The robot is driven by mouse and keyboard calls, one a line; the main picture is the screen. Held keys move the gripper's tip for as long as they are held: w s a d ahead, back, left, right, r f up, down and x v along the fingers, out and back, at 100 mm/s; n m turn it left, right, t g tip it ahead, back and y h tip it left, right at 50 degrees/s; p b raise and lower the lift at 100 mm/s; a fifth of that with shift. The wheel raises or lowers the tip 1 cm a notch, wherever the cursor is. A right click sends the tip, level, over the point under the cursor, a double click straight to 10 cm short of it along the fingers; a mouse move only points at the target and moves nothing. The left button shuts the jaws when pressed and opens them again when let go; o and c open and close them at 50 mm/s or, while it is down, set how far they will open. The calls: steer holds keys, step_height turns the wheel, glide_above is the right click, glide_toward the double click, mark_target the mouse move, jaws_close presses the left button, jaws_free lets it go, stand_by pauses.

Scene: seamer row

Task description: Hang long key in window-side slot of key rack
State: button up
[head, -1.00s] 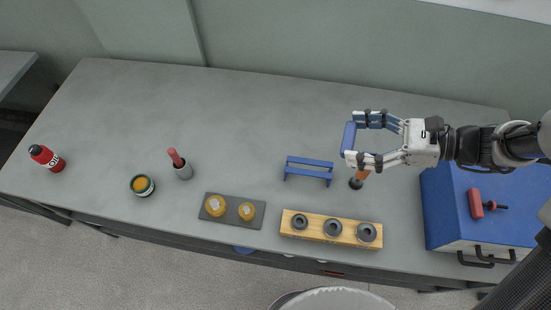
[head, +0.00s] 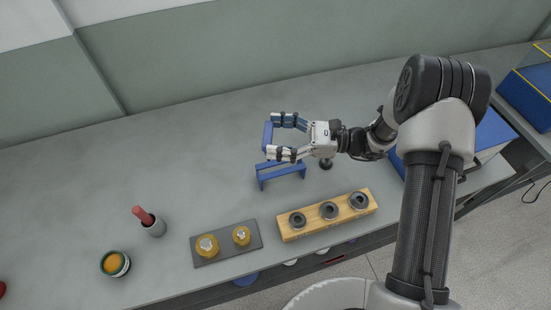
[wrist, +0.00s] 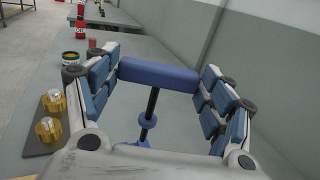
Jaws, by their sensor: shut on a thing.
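The long key's blue handle bar (head: 267,136) is between the fingers of my gripper (head: 280,138), which is shut on it. In the wrist view the blue handle (wrist: 158,74) spans the fingers, and its dark shaft (wrist: 151,104) with a blue collar runs down and away. The low blue key rack (head: 281,171) stands on the bench just below my gripper in the head view. In the wrist view a blue part shows at the shaft's lower end; I cannot tell whether shaft and rack touch. The rack's slots are not clear.
A wooden block (head: 328,215) with several dark rings stands in front of the rack. A dark plate (head: 226,246) with brass pieces, a red-handled tool in a cup (head: 150,222) and an open tin (head: 115,263) stand to the left. The bench behind is clear.

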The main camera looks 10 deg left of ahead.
step_height(320, 180, down, 9)
steer(key=b, duration=0.1)
steer(key=shift+r+b, duration=0.15)
steer(key=shift+b, duration=0.25)
steer(key=shift+s, duration=0.1)
steer(key=shift+f, duration=0.2)
steer(key=o, duration=1.1)
